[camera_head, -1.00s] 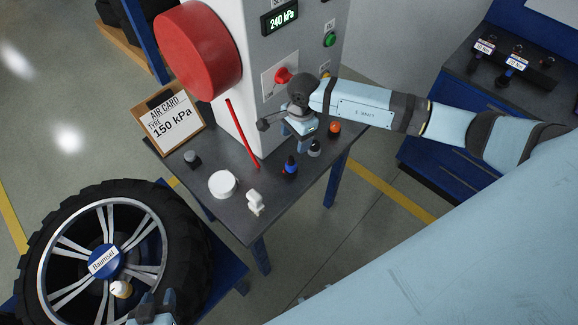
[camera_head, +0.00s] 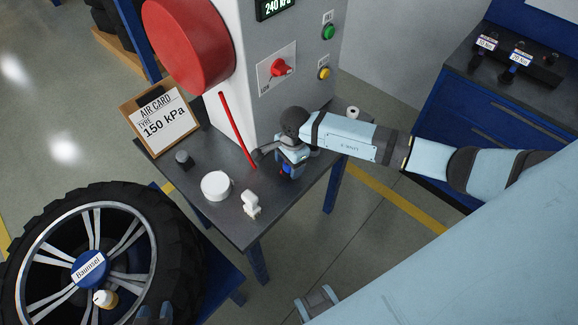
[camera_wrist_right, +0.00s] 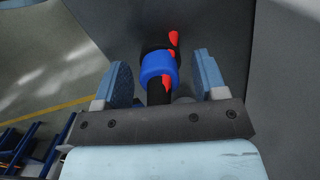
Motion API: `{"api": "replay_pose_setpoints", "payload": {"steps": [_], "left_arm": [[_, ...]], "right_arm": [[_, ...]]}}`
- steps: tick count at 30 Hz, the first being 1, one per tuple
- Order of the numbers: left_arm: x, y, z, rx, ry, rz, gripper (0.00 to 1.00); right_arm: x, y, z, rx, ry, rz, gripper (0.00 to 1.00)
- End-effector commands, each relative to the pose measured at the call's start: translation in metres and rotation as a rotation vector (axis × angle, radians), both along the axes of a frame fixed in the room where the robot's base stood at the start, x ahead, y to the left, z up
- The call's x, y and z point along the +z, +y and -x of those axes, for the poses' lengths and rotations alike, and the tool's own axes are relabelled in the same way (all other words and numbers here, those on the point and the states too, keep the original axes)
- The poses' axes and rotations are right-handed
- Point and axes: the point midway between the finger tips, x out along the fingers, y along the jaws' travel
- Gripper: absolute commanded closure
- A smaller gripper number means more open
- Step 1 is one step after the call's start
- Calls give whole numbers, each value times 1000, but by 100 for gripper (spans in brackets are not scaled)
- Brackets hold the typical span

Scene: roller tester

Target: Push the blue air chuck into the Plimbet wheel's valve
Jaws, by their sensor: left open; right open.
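The blue air chuck (camera_wrist_right: 158,68) stands between the spread fingers of my right gripper (camera_wrist_right: 164,78) in the right wrist view. In the head view my right gripper (camera_head: 290,168) is down over the bench and hides most of it; a bit of blue shows at the fingers. The only wheel in full view (camera_head: 88,268) has a blue hub labelled "Baumsel", not Plimbet. A small white and yellow piece (camera_head: 105,298) sits on it near the hub; I cannot make out a valve.
The grey bench (camera_head: 225,225) holds a white round tin (camera_head: 216,186), a small white piece (camera_head: 251,205) and a dark knob (camera_head: 184,159). A red rod (camera_head: 237,132) leans by the tester column (camera_head: 290,45). The air card (camera_head: 163,121) reads 150 kPa.

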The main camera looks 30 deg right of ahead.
Motion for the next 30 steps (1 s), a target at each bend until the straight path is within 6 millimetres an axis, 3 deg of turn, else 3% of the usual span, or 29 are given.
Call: {"api": "replay_pose_setpoints", "payload": {"steps": [2,9,20,25,30], "left_arm": [[2,0,-1,1,-3,2,57],[0,0,0,0,2,0,57],[4,-1,1,1,5,-1,57],[23,0,1,-3,-1,-9,57],[49,0,3,-4,4,-11,57]], "right_arm": [[1,0,0,0,0,0,35],[1,0,0,0,0,0,90],[10,0,0,1,-1,0,91],[44,-1,-1,1,-3,1,91],[95,-1,-1,2,-3,2,91]]}}
